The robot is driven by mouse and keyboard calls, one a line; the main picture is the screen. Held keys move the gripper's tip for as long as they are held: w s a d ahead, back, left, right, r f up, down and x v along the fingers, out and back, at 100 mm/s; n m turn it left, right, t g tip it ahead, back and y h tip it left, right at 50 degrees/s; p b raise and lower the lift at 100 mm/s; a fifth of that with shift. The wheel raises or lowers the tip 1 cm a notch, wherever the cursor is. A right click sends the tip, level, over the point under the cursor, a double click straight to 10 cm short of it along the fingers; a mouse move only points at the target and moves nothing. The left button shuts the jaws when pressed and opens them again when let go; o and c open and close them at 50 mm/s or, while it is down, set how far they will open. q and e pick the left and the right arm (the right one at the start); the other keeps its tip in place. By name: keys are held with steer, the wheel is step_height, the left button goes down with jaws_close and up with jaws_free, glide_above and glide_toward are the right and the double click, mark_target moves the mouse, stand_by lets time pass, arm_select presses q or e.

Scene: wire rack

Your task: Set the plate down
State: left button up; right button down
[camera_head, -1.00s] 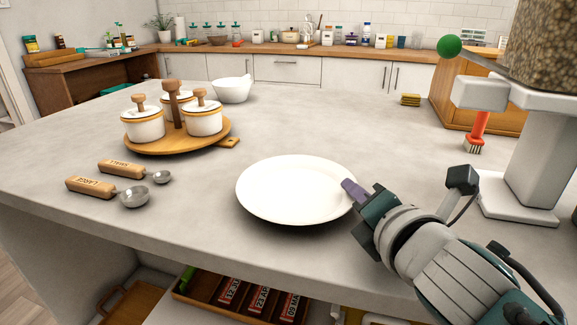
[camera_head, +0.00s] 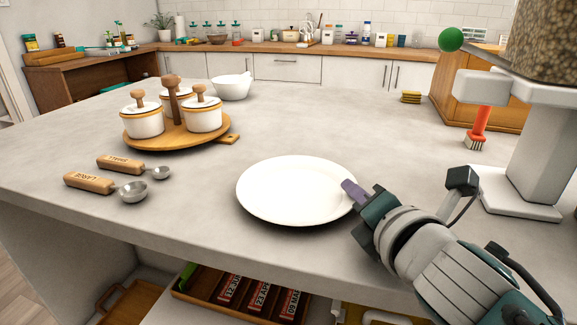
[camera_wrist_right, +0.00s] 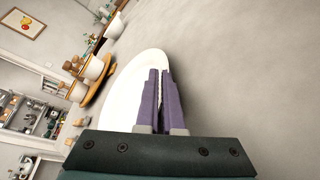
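The white round plate (camera_head: 290,188) is level at the front of the grey counter, close over or on its top; I cannot tell whether its underside touches. My right gripper (camera_head: 353,192) is at the plate's right rim, its purple fingers closed on the rim. In the right wrist view the two fingers (camera_wrist_right: 161,98) are nearly together, with a thin white strip of the plate (camera_wrist_right: 122,98) between them. My left gripper is in neither view.
A wooden turntable (camera_head: 180,143) with white lidded jars stands behind left. Two measuring scoops (camera_head: 132,191) lie left of the plate. A white bowl (camera_head: 231,87) is further back. A grey dispenser stand (camera_head: 535,165) and red brush (camera_head: 478,128) are at right. Counter behind the plate is clear.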

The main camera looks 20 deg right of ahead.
steer(key=c, duration=1)
jaws_free()
steer(key=shift+f, duration=0.15)
steer(key=shift+d+f, duration=0.1)
